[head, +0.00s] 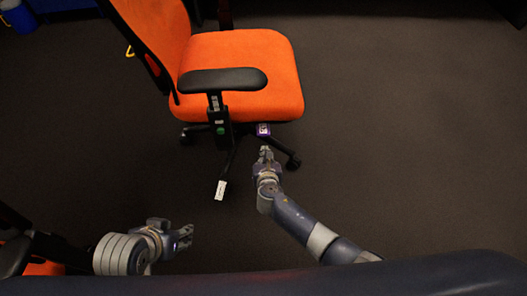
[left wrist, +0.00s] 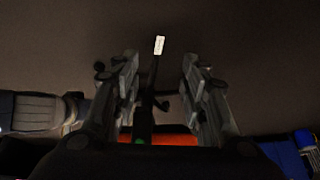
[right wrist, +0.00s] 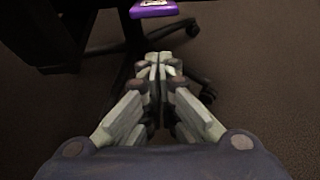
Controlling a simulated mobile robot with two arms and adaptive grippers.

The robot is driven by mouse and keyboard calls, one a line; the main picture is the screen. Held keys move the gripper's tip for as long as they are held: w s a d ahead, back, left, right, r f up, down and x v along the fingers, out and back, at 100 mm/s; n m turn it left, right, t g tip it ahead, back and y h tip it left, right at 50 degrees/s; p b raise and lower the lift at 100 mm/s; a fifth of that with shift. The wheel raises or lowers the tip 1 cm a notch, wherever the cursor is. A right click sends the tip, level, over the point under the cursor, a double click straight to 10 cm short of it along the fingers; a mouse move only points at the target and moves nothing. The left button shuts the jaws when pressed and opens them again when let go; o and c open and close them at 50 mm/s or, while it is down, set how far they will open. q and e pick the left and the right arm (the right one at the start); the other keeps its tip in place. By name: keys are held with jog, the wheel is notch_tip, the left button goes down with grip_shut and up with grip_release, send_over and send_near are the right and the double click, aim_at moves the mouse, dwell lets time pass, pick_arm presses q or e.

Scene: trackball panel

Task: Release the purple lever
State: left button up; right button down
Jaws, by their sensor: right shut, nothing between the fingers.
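The purple lever (head: 263,130) sticks out under the front edge of the orange chair seat (head: 240,75). It carries a white label. In the right wrist view the purple lever (right wrist: 153,9) shows at the top, beyond the fingertips. My right gripper (head: 266,151) is shut and empty, just in front of the lever, with a small gap between them; its closed fingertips show in the right wrist view (right wrist: 158,60). My left gripper (head: 188,236) is open and empty at the lower left, away from the chair; its spread fingers show in the left wrist view (left wrist: 160,75).
A lever with a white tag (head: 221,190) hangs out from the chair toward the left. A black armrest (head: 223,80) and wheeled base legs (head: 293,161) are near the lever. Another chair part (head: 40,267) is at the lower left. The dark floor to the right is clear.

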pick_arm(q)
jog(key=shift+g, duration=0.8)
jog(key=shift+s+a+f+p, duration=0.1)
jog(key=shift+s+f+p, duration=0.1)
jog(key=shift+f+p, duration=0.65)
jog(key=shift+s+a+f+p, duration=0.15)
jog(key=shift+f+p, duration=0.35)
jog(key=shift+f, duration=0.6)
jog(key=shift+s+f+p, duration=0.2)
jog(key=shift+f+p, duration=0.5)
jog(key=shift+f, duration=0.25)
pick_arm(e)
jog(key=r+v, duration=0.1)
jog(key=v, duration=0.7)
jog(key=shift+w+r, duration=0.2)
jog(key=shift+w, duration=0.15)
